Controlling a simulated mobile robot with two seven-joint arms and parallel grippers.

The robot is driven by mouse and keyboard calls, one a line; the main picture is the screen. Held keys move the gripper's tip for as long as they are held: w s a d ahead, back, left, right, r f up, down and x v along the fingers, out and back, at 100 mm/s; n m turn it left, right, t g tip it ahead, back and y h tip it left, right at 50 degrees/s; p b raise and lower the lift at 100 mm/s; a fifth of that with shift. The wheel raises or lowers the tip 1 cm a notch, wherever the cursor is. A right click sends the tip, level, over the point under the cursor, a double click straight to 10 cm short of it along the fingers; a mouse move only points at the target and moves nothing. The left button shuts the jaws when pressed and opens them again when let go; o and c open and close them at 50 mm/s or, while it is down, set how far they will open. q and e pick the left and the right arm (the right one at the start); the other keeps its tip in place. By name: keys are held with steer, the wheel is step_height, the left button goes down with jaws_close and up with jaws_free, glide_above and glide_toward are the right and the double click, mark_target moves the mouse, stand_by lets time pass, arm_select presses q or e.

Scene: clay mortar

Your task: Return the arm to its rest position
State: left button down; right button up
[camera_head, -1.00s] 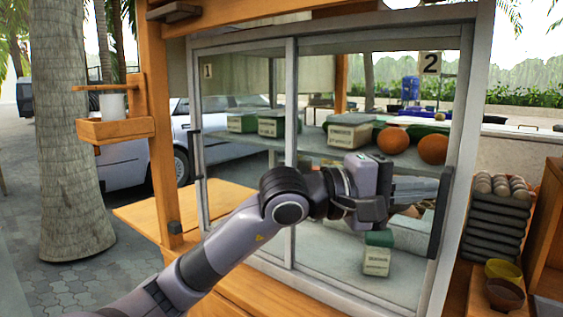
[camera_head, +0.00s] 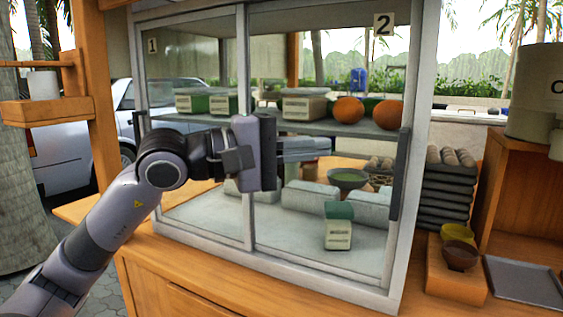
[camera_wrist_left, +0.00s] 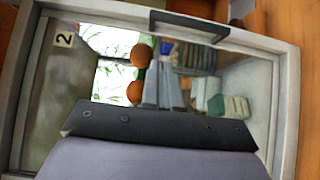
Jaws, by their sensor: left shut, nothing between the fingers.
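My left arm reaches in from the left in the head view, and its gripper (camera_head: 303,149) points right in front of the glass cabinet (camera_head: 405,215). The fingers are together with nothing between them. In the left wrist view the closed fingers (camera_wrist_left: 163,88) point toward the cabinet glass. The gripper covers part of the cabinet's middle post and the space below its upper shelf. I cannot tell how close it is to the glass. My right gripper is not seen.
In the cabinet, the shelf (camera_head: 345,126) holds cartons (camera_head: 304,105) and oranges (camera_head: 348,110). A green-lidded carton (camera_head: 338,232) stands below. To the right are stacked egg trays (camera_head: 445,195), bowls (camera_head: 460,254) and a grey tray (camera_head: 525,283). A wooden post (camera_head: 90,110) stands left.

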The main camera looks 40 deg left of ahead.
arm_select(q)
steer(key=b+v, duration=0.2)
steer(key=v, duration=0.2)
stand_by(0.4)
